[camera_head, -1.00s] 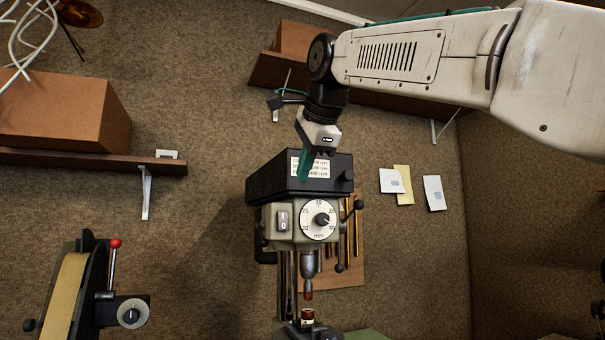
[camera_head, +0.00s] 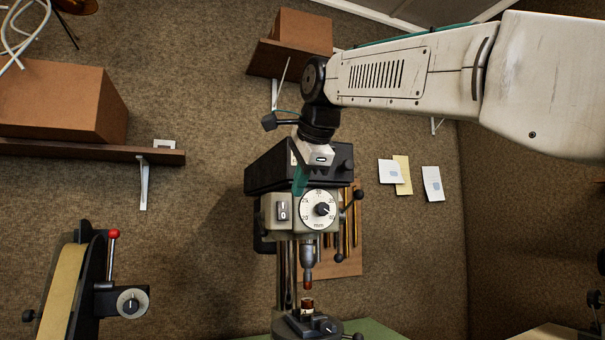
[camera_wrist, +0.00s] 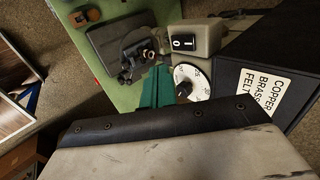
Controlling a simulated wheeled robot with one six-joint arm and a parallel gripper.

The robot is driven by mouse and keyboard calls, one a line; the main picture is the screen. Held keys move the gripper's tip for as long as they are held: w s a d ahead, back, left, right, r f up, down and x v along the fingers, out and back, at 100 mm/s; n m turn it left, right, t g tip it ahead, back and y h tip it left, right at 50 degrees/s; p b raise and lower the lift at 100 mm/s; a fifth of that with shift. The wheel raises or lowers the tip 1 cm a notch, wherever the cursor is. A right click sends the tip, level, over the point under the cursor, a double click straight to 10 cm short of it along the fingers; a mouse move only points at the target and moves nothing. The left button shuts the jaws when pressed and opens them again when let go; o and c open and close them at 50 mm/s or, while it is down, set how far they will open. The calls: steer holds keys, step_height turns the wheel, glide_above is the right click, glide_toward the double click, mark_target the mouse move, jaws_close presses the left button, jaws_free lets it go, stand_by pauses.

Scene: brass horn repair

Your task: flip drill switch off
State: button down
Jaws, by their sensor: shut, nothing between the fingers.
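The drill press (camera_head: 265,172) stands in the middle of the head view, with a black top housing and a pale front panel. Its drill switch (camera_head: 283,211) is a rocker marked I and O, left of the round dial (camera_head: 319,210). The switch also shows in the wrist view (camera_wrist: 183,43), with both marks visible; I cannot tell which side is pressed. My gripper (camera_head: 299,191) has teal fingers, shut and empty, pointing down in front of the housing, above and right of the switch. In the wrist view the fingers (camera_wrist: 157,76) are left of the dial, apart from the switch.
The drill chuck (camera_head: 308,255) hangs above a small clamped part (camera_head: 307,304). Black-knobbed handles (camera_head: 358,196) stick out at the drill's right. A belt sander (camera_head: 75,285) with a red-knobbed lever stands at the left. A shelf with a brown box (camera_head: 62,100) is on the left wall.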

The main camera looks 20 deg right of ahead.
mark_target(284, 219)
steer(key=x, duration=0.2)
steer(key=w+x, duration=0.1)
steer(key=x, duration=0.2)
steer(key=r+x, duration=0.1)
steer(key=x, duration=0.1)
steer(key=shift+w+f, duration=0.1)
steer(key=shift+w, duration=0.75)
